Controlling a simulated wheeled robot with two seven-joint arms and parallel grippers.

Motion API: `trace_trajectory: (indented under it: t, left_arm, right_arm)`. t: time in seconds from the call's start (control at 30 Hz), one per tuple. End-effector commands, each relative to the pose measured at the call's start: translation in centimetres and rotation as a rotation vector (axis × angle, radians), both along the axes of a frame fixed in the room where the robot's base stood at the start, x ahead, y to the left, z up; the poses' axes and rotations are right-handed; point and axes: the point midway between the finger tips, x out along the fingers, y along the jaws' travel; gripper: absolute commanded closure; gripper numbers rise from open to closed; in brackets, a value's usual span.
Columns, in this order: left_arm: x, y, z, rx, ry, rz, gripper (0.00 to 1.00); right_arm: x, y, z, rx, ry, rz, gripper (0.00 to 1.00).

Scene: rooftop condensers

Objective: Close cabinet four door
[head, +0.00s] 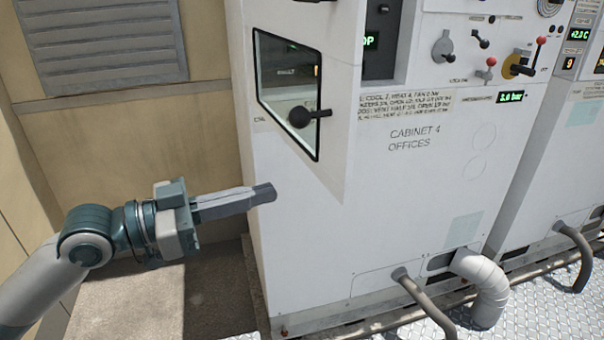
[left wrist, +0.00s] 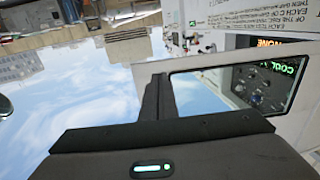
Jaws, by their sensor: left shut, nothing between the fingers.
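The cabinet four (head: 425,180) is a tall white housing marked "CABINET 4 OFFICES". Its white door (head: 338,100), with a slanted glass window and a black knob (head: 299,117), stands ajar, its right edge swung out from the front. My left gripper (head: 264,192) is shut and empty, below the door near the cabinet's left edge; I cannot tell whether it touches the cabinet. In the left wrist view, the shut fingers (left wrist: 158,98) show left of a dark-framed window (left wrist: 240,85), with a green display behind the glass. My right gripper is not in view.
A beige wall with a louvred vent (head: 100,40) stands at the left. Another white cabinet (head: 560,140) stands to the right. A white bent pipe (head: 485,285) and grey tubes (head: 425,300) come out low at the front, over metal tread plate.

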Motion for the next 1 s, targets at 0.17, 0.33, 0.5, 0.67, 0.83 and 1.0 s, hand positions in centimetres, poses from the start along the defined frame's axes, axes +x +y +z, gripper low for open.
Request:
trace_trajectory:
  t: [0.17, 0.33, 0.5, 0.67, 0.83, 1.0]
  left_arm:
    - [1.0, -2.2, 0.4, -0.003, 0.002, -0.002, 1.00]
    - [2.0, -4.2, 0.5, -0.003, 0.003, -0.001, 1.00]
    - [2.8, -5.9, 0.3, -0.001, 0.002, -0.001, 1.00]
    - [3.4, -6.8, 0.1, 0.000, 0.002, 0.000, 1.00]
    - [3.5, -7.2, -0.1, 0.002, 0.001, 0.001, 1.00]
    - [3.5, -7.2, -0.1, 0.001, 0.000, 0.001, 1.00]
  right_arm:
    - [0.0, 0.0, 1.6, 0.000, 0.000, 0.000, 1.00]
    - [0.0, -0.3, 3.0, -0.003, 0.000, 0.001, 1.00]
    - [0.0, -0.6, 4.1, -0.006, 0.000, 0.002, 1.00]
    - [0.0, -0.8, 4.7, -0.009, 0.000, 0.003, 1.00]
    - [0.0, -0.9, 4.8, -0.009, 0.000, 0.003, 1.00]
    - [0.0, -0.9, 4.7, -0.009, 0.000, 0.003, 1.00]
